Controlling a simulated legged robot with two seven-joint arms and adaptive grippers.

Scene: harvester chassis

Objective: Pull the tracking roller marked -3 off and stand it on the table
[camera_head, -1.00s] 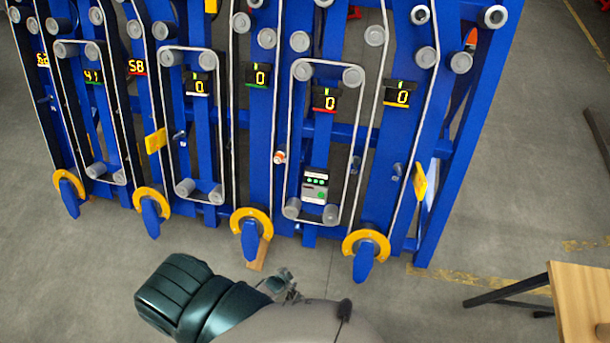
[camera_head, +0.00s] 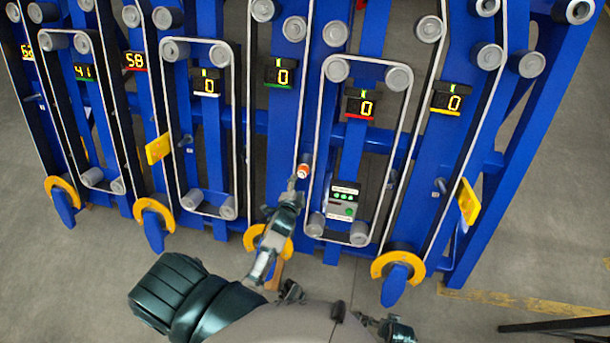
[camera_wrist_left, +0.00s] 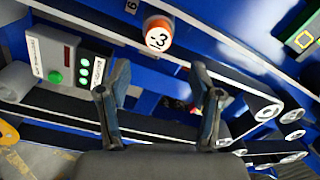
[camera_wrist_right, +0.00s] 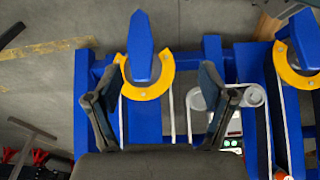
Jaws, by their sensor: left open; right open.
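The tracking roller (camera_head: 304,166) is a small orange and white cylinder on a blue upright of the chassis. Its white end face, marked -3, shows in the left wrist view (camera_wrist_left: 158,38), beyond the fingers. My left gripper (camera_head: 293,188) is open, just below and left of the roller in the head view. In the left wrist view its fingers (camera_wrist_left: 161,82) are spread with nothing between them. My right gripper (camera_wrist_right: 162,82) is open and empty in its wrist view, facing blue uprights and a yellow ring. The tabletop is out of view now.
A grey control box (camera_head: 343,200) with green buttons is mounted right of the roller. White belts run around grey rollers on both sides. A yellow guide ring (camera_head: 398,262) with a blue tongue sits at the lower right. Dark legs (camera_head: 555,325) show at the bottom right corner.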

